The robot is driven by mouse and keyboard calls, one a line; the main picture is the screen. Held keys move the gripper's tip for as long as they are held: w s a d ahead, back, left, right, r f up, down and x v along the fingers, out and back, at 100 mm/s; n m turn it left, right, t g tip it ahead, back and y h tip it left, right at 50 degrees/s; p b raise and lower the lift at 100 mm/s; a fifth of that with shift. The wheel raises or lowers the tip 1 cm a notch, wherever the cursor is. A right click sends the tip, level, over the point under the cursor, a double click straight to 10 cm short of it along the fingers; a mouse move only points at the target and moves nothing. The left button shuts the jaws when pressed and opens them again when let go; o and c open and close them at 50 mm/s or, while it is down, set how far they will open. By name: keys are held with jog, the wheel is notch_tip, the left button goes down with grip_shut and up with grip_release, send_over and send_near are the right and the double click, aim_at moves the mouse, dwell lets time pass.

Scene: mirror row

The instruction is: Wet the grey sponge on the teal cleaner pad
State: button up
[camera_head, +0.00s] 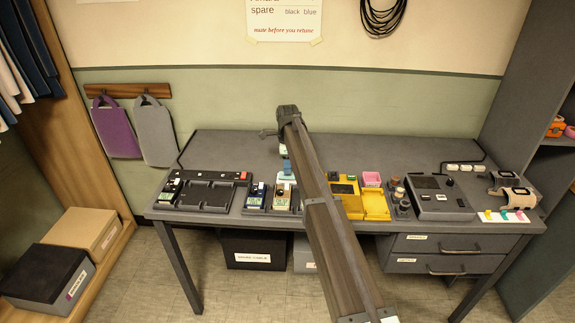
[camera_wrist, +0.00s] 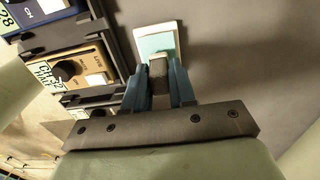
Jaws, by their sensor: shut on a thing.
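My gripper (camera_wrist: 158,82) has blue fingers and is shut on the grey sponge (camera_wrist: 158,72), a small dark block between the fingertips in the wrist view. The teal cleaner pad (camera_wrist: 156,42), a pale teal square with a white border, lies just beyond the fingertips. The sponge's end overlaps the pad's near part in this view; I cannot tell whether they touch. In the head view my gripper (camera_head: 287,168) shows only as a small blue patch beside my arm, and I cannot make out the sponge there.
Pedal-like boxes with knobs stand left of the pad, one of them tan (camera_wrist: 78,68). A black tray (camera_head: 205,192) is at the desk's left. A yellow unit (camera_head: 374,204), a pink container (camera_head: 371,179) and a grey console (camera_head: 440,200) are to the right.

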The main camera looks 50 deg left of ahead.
jog(key=shift+f, duration=0.7)
dwell(1.1)
jog(key=shift+r, duration=3.55)
